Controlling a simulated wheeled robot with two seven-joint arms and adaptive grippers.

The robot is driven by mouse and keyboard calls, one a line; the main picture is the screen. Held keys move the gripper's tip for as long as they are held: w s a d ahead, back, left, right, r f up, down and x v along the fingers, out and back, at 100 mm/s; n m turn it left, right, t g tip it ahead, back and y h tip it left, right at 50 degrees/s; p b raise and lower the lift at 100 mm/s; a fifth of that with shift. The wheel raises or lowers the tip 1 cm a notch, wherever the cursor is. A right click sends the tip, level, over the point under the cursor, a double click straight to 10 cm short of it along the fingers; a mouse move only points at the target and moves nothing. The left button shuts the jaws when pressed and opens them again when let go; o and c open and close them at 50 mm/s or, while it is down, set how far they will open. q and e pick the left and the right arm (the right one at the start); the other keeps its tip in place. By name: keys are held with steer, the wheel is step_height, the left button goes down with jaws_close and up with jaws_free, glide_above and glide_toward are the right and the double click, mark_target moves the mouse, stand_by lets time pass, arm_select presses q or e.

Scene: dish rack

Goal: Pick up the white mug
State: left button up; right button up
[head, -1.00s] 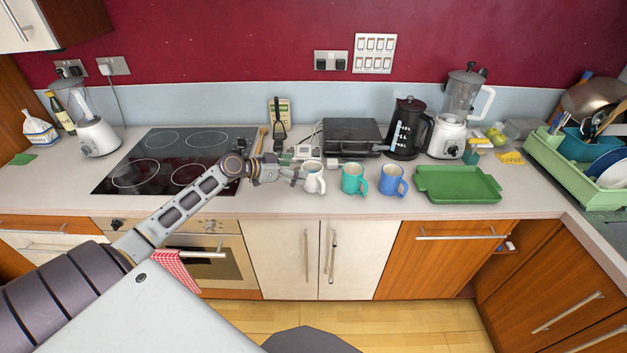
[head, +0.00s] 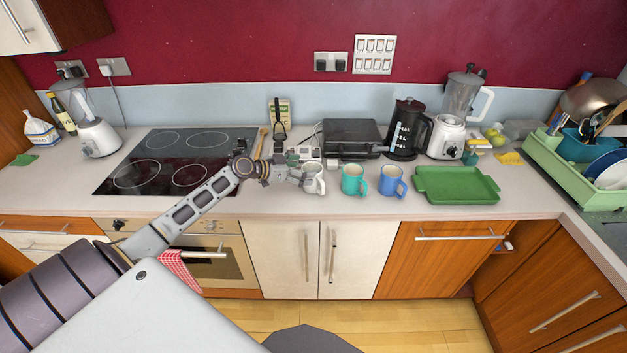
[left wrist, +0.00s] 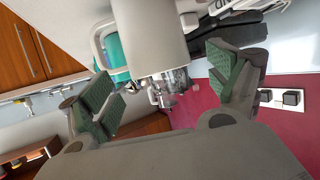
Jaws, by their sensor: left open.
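The white mug (head: 315,181) stands upright on the counter, leftmost in a row of three mugs, its handle to the right. My left gripper (head: 300,172) comes in from the left, its fingers right at the mug's left side and partly hiding it. In the left wrist view the white mug (left wrist: 150,35) is large at the top centre, between and beyond the spread green-padded fingers of my open left gripper (left wrist: 166,80). There is nothing between the pads; whether a finger touches the mug I cannot tell. My right gripper is not in view.
A teal mug (head: 353,180) and a blue mug (head: 392,182) stand just right of the white mug. Further right is a green tray (head: 458,186). Behind are a black grill (head: 350,136) and a kettle (head: 406,132). A hob (head: 165,165) lies left.

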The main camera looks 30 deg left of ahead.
arm_select(q)
steer(key=shift+x, duration=1.1)
steer(key=c, duration=1.7)
steer(key=shift+c, duration=1)
steer(key=shift+r, duration=0.1)
steer(key=shift+w+r, duration=0.1)
steer(key=shift+r, duration=0.45)
step_height(320, 180, up, 9)
steer(key=b, duration=0.1)
steer(key=shift+f, duration=0.1)
